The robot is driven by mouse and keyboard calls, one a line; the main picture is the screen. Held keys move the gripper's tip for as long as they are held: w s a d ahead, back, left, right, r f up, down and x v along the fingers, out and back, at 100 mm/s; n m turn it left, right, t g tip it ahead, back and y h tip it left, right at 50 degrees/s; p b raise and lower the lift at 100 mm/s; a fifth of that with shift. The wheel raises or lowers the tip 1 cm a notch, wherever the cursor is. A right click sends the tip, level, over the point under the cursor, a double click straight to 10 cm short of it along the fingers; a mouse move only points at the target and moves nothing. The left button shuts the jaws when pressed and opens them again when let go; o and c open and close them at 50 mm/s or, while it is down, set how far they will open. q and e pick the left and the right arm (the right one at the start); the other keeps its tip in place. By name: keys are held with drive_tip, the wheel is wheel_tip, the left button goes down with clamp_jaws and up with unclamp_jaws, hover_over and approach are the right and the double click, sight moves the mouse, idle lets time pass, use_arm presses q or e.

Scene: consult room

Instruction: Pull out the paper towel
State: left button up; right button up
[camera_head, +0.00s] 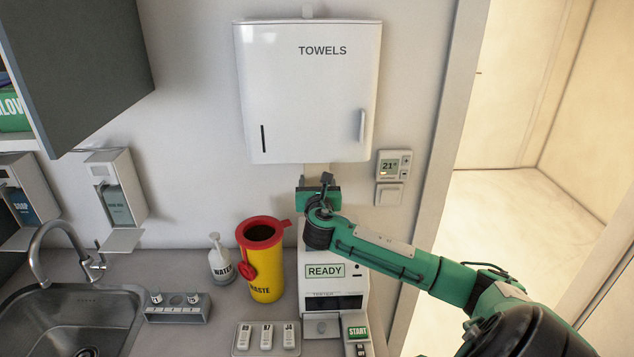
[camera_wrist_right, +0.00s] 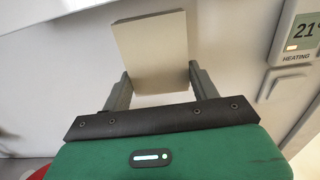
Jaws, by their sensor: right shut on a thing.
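The white towel dispenser (camera_head: 307,95), marked TOWELS, hangs on the wall. A pale paper towel (camera_head: 317,171) hangs below its bottom edge. In the right wrist view the towel (camera_wrist_right: 152,50) shows as a beige sheet between the two grey fingers. My right gripper (camera_head: 318,186) is just under the dispenser, shut on the towel; it also shows in the right wrist view (camera_wrist_right: 160,85). The gripper body hides the towel's lower part in the head view. My left gripper is not in view.
A thermostat (camera_head: 394,164) is on the wall right of the gripper. A sink (camera_head: 75,325) is at the left; a doorway opens at the right.

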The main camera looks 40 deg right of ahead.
drive_tip(key=shift+a, duration=0.1)
drive_tip(key=shift+s+a+r+p, duration=0.1)
drive_tip(key=shift+s+a+p, duration=0.1)
drive_tip(key=shift+s+p, duration=0.1)
drive_tip(key=p+v, duration=0.1)
drive_tip(key=v, duration=0.2)
drive_tip(key=shift+s+a+p, duration=0.15)
drive_tip(key=shift+s+p, duration=0.05)
drive_tip(key=shift+p, duration=0.1)
drive_tip(key=p+v, duration=0.2)
drive_tip(key=v, duration=0.3)
drive_tip(key=shift+s+a, duration=0.25)
drive_tip(key=shift+s, duration=0.05)
